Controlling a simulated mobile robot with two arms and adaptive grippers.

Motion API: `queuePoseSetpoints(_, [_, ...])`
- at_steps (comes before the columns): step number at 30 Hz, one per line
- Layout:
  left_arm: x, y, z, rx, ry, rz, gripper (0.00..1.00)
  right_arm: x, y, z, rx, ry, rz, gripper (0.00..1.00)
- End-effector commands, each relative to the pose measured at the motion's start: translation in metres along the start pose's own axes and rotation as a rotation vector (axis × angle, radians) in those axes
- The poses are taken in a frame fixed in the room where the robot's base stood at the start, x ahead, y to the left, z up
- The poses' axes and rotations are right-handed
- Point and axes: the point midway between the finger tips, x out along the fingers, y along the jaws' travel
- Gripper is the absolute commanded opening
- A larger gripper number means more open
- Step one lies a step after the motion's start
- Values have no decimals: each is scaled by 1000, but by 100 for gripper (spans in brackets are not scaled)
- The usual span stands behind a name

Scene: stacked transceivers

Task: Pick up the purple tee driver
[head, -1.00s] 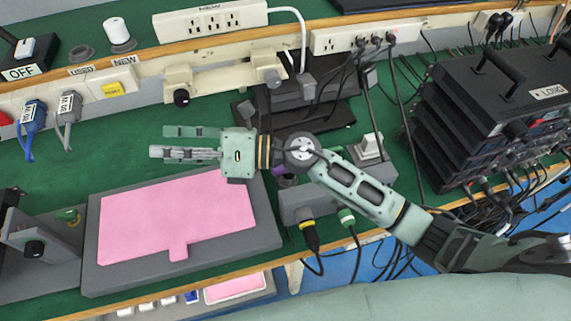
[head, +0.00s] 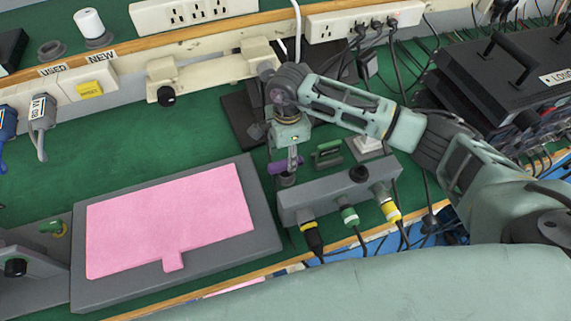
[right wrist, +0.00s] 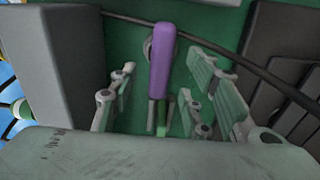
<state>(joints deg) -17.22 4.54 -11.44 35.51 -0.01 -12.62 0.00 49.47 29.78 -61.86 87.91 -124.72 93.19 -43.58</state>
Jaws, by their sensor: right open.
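The purple tee driver (head: 285,164) stands at the left end of a grey connector box, partly hidden by my right gripper in the head view. In the right wrist view its purple handle (right wrist: 161,55) lies between the two fingers, towards the far side, with a thin shaft below it. My right gripper (head: 283,155) points down over the driver. In the right wrist view the gripper (right wrist: 165,95) is open, with visible gaps between the fingers and the handle. My left gripper is not in view.
The grey connector box (head: 318,200) with plugged cables is close on the right. A pink pad on a grey tray (head: 262,235) lies to the left. Black stacked units (head: 500,85) stand at the far right. Green mat (head: 130,160) is clear behind the tray.

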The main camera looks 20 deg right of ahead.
Motion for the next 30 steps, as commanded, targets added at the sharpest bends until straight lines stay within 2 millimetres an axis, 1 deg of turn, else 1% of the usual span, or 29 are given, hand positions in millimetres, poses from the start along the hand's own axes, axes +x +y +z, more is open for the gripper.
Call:
queuePoseSetpoints(1, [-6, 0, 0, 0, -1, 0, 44, 4, 2, 2, 0, -2, 5, 44])
queuePoseSetpoints(4, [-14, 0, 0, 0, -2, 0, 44, 20, 1, 4, 1, -2, 6, 44])
queuePoseSetpoints(6, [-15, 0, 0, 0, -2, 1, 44, 32, 1, 4, 2, -3, 5, 44])
queuePoseSetpoints(9, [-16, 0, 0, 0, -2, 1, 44, 42, 0, 4, 1, -3, 2, 44])
queuePoseSetpoints(12, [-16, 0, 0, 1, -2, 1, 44, 45, 0, 4, -1, -4, 1, 44])
queuePoseSetpoints(17, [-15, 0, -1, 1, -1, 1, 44, 46, 0, 4, 0, -4, 0, 44])
queuePoseSetpoints(30, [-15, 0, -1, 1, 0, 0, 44, 45, 0, 4, 0, -4, 0, 6])
